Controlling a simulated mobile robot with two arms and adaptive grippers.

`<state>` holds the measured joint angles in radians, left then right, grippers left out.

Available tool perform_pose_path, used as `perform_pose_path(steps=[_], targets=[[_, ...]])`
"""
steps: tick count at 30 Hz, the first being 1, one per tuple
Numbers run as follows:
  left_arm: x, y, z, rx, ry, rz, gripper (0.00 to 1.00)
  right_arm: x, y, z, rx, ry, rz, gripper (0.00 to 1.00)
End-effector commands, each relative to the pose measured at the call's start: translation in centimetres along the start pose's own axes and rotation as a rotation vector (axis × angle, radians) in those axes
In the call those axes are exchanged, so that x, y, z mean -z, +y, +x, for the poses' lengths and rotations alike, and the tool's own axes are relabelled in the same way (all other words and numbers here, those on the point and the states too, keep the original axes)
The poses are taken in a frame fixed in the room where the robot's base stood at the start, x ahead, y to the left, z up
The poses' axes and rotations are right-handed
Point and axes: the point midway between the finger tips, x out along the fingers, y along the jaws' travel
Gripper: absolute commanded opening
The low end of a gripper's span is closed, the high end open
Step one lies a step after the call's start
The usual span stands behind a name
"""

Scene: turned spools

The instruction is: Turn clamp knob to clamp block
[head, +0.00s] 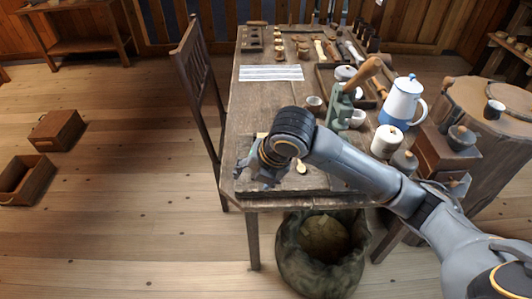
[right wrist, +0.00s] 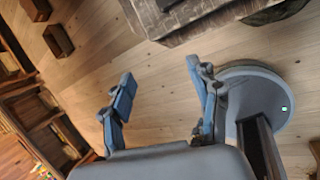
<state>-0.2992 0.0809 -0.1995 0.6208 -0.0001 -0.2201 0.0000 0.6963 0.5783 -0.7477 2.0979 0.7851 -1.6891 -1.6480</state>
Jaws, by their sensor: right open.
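My right gripper (head: 256,170) is at the near left corner of the wooden table (head: 262,98). In the right wrist view the gripper (right wrist: 160,92) is open, its two blue-grey fingers wide apart with only floor between them. The clamp knob and block cannot be made out surely; my right gripper and forearm cover much of the near left corner. A dark flat board (head: 318,182) lies along the near table edge, with a small pale wooden spoon-like piece (head: 301,167) by it. My left gripper is not in view.
A green device with a wooden handle (head: 340,105) stands right of my wrist. A white and blue pot (head: 403,101), lidded jar (head: 386,141) and drawer box (head: 440,152) stand at the right. A chair (head: 199,85) is close on the left. A sack (head: 323,250) stands below the near edge.

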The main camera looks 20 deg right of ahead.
Motion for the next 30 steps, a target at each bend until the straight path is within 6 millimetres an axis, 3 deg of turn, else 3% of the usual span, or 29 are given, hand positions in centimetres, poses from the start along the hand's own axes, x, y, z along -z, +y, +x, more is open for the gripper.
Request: perform_pose_path(steps=[1,6,10,14,20,30], targets=[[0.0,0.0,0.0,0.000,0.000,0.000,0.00,-2.1,0.1,-1.3,0.028,-0.027,-0.116,0.61],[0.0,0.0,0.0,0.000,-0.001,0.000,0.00,-6.6,0.0,-4.8,0.114,-0.042,-0.446,0.61],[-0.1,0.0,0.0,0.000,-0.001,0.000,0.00,-8.6,-0.3,-6.7,0.154,-0.041,-0.583,0.61],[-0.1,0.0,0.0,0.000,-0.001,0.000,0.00,-9.3,-0.5,-7.3,0.169,-0.034,-0.638,0.61],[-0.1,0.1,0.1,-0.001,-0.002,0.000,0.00,-9.4,-0.8,-5.2,0.170,-0.030,-0.644,0.61],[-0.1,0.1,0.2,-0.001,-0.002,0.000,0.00,-10.0,-1.9,1.8,0.169,-0.031,-0.642,0.61]])
